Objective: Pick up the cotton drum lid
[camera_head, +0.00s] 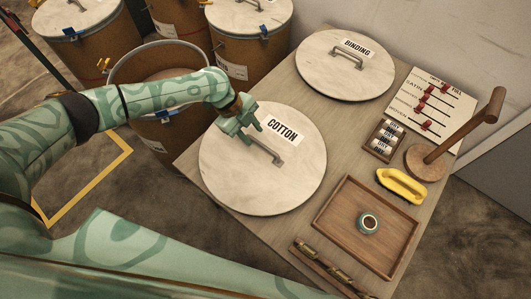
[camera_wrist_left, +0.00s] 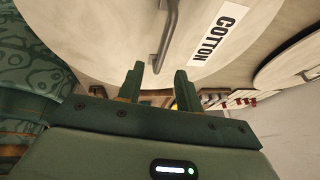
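The cotton drum lid (camera_head: 272,180) is a round pale disc lying flat on the wooden table, with a "COTTON" label and a grey bar handle (camera_head: 265,150). My left gripper (camera_head: 252,128) is over the upper left part of the lid, near one end of the handle. In the left wrist view the gripper (camera_wrist_left: 160,85) has two green fingers apart with nothing between them. The lid handle (camera_wrist_left: 168,35) stands just beyond the fingertips there, and the lid (camera_wrist_left: 105,35) fills the upper area. My right gripper is not in view.
The binding lid (camera_head: 325,75) lies at the table's back. A wooden tray (camera_head: 335,240) with a tape roll (camera_head: 368,224), a yellow ring-shaped item (camera_head: 402,187), a wooden stand (camera_head: 430,160) and a slider board (camera_head: 405,105) are to the right. An open drum (camera_head: 165,135) and lidded drums stand left and behind.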

